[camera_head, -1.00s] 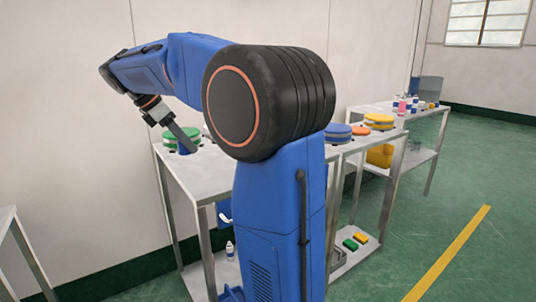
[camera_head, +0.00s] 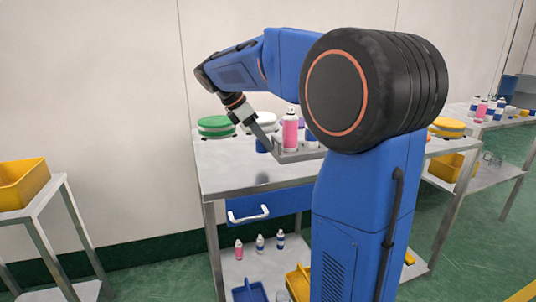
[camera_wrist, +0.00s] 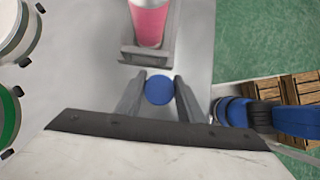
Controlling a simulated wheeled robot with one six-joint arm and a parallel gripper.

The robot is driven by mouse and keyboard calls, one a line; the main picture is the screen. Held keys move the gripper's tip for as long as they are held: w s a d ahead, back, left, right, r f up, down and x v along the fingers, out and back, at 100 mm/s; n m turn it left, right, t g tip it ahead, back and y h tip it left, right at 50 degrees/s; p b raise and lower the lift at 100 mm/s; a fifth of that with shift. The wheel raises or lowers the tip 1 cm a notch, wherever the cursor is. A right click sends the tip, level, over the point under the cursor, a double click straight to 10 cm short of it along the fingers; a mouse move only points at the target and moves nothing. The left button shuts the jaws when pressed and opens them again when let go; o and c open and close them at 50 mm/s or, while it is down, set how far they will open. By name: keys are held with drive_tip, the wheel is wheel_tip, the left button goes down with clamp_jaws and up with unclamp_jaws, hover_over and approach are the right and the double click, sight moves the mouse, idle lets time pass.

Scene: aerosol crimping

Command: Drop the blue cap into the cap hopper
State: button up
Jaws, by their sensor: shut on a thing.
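The blue cap (camera_wrist: 158,91) sits between the two fingers of my gripper (camera_wrist: 158,80) in the wrist view, and the gripper is shut on it. In the head view my gripper (camera_head: 262,138) is over the near table, with a bit of the blue cap (camera_head: 262,146) showing at its fingertips. It is right of a green-rimmed round container (camera_head: 216,126) and left of a pink can (camera_head: 290,132). I cannot tell which container is the cap hopper.
The pink can stands in a grey metal holder (camera_head: 300,154) just beyond the cap. White-topped round containers (camera_head: 265,119) stand behind. A yellow bin (camera_head: 22,183) is on a side table at left. My own arm hides the table's right part.

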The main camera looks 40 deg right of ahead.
drive_tip(key=shift+f, duration=2.35)
drive_tip(key=shift+f, duration=0.1)
drive_tip(key=o, duration=1)
drive_tip(key=v, duration=1.2)
